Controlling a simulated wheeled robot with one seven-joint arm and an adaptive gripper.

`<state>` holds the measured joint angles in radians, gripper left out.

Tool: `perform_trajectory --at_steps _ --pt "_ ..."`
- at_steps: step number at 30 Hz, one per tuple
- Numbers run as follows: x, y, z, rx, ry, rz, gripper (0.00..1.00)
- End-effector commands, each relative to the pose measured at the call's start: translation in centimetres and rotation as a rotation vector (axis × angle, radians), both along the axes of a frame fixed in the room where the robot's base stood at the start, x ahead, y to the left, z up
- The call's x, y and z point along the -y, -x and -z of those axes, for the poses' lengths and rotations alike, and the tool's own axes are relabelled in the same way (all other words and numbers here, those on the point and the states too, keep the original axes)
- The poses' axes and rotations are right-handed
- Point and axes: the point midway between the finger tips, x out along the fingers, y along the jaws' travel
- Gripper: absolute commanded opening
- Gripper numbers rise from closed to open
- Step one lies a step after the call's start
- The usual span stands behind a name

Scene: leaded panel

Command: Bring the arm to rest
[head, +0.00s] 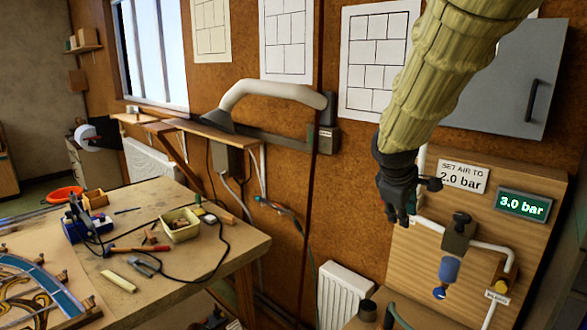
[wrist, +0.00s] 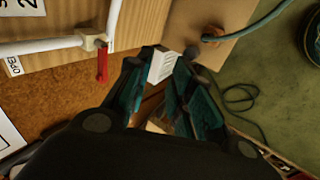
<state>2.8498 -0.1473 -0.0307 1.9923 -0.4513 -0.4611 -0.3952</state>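My arm (head: 432,80), in a pale yellow sleeve, reaches down from the top right in the head view. My gripper (head: 398,218) hangs fingers-down in front of the wooden air panel (head: 415,270), left of the regulator (head: 459,232). In the wrist view, my gripper (wrist: 165,65) has its two dark teal fingers apart, with nothing seen held between them. A red lever (wrist: 102,65) on a white pipe (wrist: 45,47) is left of the fingers there, apart from them.
A sign (head: 464,177) reads "SET AIR TO 2.0 bar"; the display (head: 523,204) reads 3.0 bar. A blue bowl (head: 448,270) hangs below the regulator. A grey cabinet (head: 510,85) is above. A radiator (head: 343,295) stands below left; a cluttered workbench (head: 215,262) is farther left.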

Motion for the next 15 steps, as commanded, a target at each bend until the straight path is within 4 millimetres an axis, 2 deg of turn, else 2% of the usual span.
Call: perform_trajectory --at_steps 1,8,11,14,15 --pt "-0.1 0.0 1.4 -0.009 -0.009 0.001 0.23" --pt "-0.6 0.3 7.0 -0.031 -0.065 0.016 0.23" --pt "-0.9 0.6 10.2 -0.046 -0.095 0.025 0.23" --pt "-1.3 1.2 14.5 -0.065 -0.136 0.042 0.23" --pt "-1.4 1.6 16.6 -0.074 -0.156 0.051 0.23"
